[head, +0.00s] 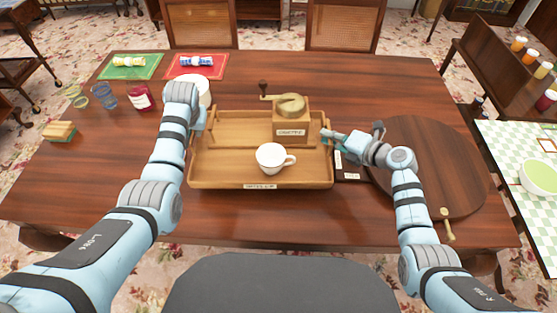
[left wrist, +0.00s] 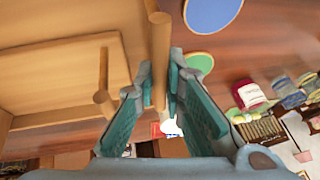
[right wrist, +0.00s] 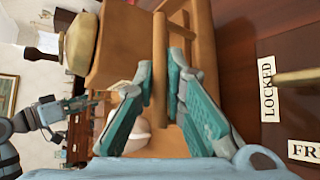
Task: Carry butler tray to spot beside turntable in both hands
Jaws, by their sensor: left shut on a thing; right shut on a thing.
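The wooden butler tray (head: 215,170) is at the middle of the table, level, left of the round dark wooden turntable (head: 435,180). It carries a white cup (head: 271,157) near its front and a wooden coffee grinder (head: 291,122) at its back right. My left gripper (left wrist: 161,88) is shut on the tray's left handle bar; in the head view the forearm mostly hides it. My right gripper (right wrist: 162,82) is shut on the right handle bar; it also shows in the head view (head: 327,138). I cannot tell whether the tray touches the table.
Small labels (head: 346,177) lie on a dark patch between tray and turntable; one reads "LOCKED" in the right wrist view (right wrist: 267,88). A brass-ended lever (head: 447,222) sits at the turntable's front. Green (head: 130,67) and red (head: 196,67) mats and jars (head: 139,97) are back left. The front left is clear.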

